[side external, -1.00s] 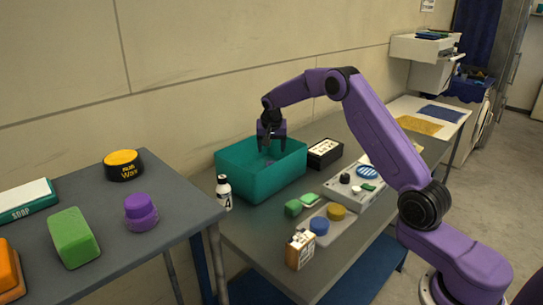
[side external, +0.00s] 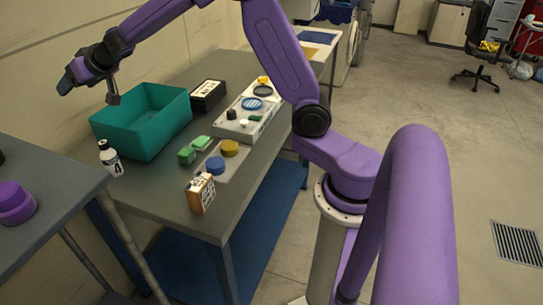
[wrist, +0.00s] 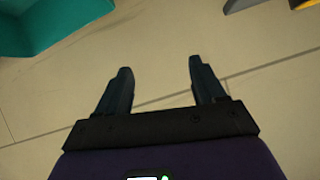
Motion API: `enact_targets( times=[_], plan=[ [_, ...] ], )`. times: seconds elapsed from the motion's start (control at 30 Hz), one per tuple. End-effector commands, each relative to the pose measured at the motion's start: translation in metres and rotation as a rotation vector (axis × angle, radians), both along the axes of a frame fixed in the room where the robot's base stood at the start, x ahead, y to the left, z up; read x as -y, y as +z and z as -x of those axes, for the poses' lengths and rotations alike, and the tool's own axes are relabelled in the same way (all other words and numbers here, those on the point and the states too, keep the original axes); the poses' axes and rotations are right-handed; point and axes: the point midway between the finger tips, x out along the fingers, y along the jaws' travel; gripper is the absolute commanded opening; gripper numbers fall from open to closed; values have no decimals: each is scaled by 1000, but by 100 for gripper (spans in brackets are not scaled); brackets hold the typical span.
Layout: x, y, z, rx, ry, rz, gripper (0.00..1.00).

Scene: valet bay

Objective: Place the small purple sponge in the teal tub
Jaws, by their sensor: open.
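The teal tub (side external: 140,124) stands on the grey bench near the wall; its far inside walls show, but much of its floor is hidden. Its edge also shows at the top left of the wrist view (wrist: 50,22). I cannot make out a small purple sponge for certain in either current view. A purple rounded two-tier object (side external: 15,203) sits on the nearer table at the left edge. My gripper (side external: 67,82) is above and left of the tub in the picture, pointing left. In the wrist view its fingers (wrist: 160,80) are apart with nothing between them.
A white bottle (side external: 109,158) stands by the tub's near left corner, and a black box (side external: 207,95) behind its right side. Green blocks (side external: 194,149), blue and yellow discs, a control panel (side external: 243,120) and a small labelled box (side external: 200,193) fill the bench's right part.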

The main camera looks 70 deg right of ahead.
Motion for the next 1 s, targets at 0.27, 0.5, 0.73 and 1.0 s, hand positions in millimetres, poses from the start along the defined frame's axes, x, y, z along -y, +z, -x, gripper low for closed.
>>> enact_targets(
  times=[0.27,0.5,0.73,1.0],
  plan=[
    [-137,11,149,-59,604,-73,69],
    [-153,-27,326,-361,1018,30,69],
    [-73,-72,451,-676,1185,346,69],
    [3,-91,488,-801,1153,638,69]
  ],
)
